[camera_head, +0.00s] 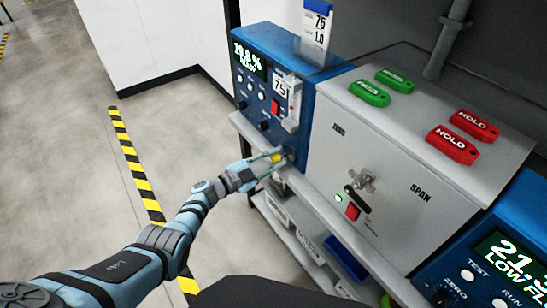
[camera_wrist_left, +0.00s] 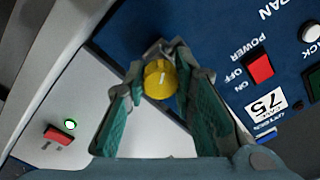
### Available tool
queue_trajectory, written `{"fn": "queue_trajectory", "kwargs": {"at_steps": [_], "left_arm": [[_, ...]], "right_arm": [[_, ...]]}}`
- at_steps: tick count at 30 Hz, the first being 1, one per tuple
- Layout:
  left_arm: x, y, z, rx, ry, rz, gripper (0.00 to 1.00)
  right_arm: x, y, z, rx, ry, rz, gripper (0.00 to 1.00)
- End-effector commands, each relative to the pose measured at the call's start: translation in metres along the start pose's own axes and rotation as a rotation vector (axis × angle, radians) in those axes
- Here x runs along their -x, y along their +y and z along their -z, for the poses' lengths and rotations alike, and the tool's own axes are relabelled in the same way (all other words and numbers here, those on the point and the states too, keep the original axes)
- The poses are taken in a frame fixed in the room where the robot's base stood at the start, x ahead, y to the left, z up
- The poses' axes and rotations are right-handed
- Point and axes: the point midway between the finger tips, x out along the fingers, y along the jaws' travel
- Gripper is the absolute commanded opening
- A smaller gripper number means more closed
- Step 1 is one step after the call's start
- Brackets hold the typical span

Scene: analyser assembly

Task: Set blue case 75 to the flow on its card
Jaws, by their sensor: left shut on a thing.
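Blue case 75 (camera_head: 299,124) stands at the left end of the shelf, with a green-lit display (camera_head: 247,60) reading about 19.8 % and a white label 75 (camera_head: 280,88). It also shows in the left wrist view (camera_wrist_left: 215,45). Its card (camera_head: 317,28) stands on top and shows 75 and 1.0; the smaller print is unclear. My left gripper (camera_head: 280,156) is at the lower right of the case front, shut on a yellow knob (camera_wrist_left: 159,80). The knob's scale is not readable. My right gripper is not in view.
A grey box (camera_head: 400,150) marked SPAN stands right beside the case, with a valve handle (camera_head: 361,181) and red switch (camera_head: 352,212). Green tags (camera_head: 369,93) and red HOLD tags (camera_head: 452,146) lie on it. Another blue case (camera_head: 500,245) is at right. The left floor is clear.

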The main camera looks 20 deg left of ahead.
Motion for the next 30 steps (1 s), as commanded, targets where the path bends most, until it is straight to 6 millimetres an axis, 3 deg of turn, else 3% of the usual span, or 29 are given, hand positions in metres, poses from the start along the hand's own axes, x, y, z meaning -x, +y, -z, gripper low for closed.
{"fn": "queue_trajectory", "kwargs": {"at_steps": [10,24,25,28,30], "left_arm": [[0.0001,0.0,-0.0002,0.126,-0.001,0.0,0.0],[0.0002,0.0002,-0.0004,0.14,-0.001,0.0,0.0],[0.0002,0.0002,-0.0004,0.14,-0.001,0.0,0.27],[0.0001,0.0002,-0.0004,0.139,-0.001,0.0,0.43],[0.0001,0.0002,-0.0003,0.139,-0.001,0.0,0.45]], "right_arm": [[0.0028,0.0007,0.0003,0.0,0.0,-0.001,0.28],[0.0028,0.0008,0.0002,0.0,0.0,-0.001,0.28],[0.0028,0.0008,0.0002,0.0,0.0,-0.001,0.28],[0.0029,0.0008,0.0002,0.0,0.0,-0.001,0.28],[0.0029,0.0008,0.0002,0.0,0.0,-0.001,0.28]]}}
